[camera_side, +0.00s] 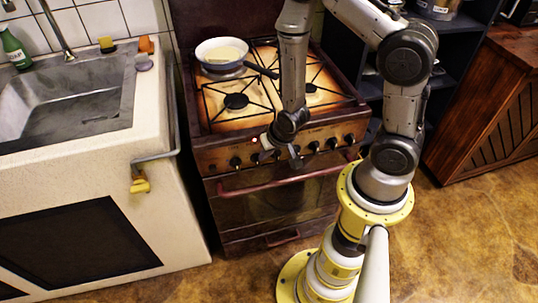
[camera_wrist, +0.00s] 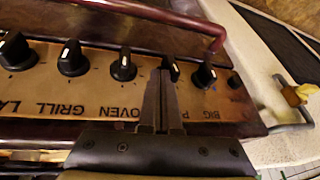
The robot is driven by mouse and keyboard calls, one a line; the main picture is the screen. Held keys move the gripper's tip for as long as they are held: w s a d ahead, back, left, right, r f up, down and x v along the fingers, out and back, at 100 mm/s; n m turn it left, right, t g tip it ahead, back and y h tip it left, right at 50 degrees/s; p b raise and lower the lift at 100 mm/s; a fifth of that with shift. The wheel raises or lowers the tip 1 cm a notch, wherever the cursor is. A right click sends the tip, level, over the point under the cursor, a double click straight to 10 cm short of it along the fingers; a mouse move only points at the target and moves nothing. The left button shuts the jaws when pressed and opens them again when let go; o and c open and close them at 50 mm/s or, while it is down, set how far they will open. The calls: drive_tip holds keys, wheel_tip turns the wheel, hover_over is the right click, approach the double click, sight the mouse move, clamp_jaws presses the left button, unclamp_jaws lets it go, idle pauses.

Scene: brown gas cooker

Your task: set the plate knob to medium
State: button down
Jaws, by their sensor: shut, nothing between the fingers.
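The brown gas cooker (camera_side: 215,155) carries a row of black knobs with pale pointer marks along its front panel. In the wrist view the panel labels are upside down. The plate knob (camera_wrist: 173,68), above a partly covered label starting with P, is directly beyond my fingers and partly hidden by them. My gripper (camera_wrist: 162,75) is shut and empty, with its tips at or very near this knob; I cannot tell whether they touch. The knob's exact pointer angle is unclear. In the side view my gripper (camera_side: 282,142) is in front of the panel, its fingertips not clear.
The oven knob (camera_wrist: 123,66) and the big-burner knob (camera_wrist: 204,75) flank the plate knob closely. A red oven handle (camera_side: 280,183) sticks out below the panel. A pan (camera_side: 222,52) stands on the back left burner. A sink counter (camera_side: 150,130) stands close on the left.

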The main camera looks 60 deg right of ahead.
sight(250, 157)
drive_tip(key=shift+w+a+r+g+h, duration=0.3)
drive_tip(key=shift+w+a+g+h, duration=0.1)
drive_tip(key=shift+w+a, duration=0.2)
drive_tip(key=shift+w+a+f, duration=0.1)
drive_tip(key=shift+w+a, duration=0.5)
drive_tip(key=shift+w+a+f, duration=0.15)
drive_tip(key=shift+w+a, duration=0.1)
drive_tip(key=shift+w+a+f, duration=0.1)
drive_tip(key=shift+w+a, duration=0.05)
idle(0.7)
drive_tip(key=shift+r, duration=0.8)
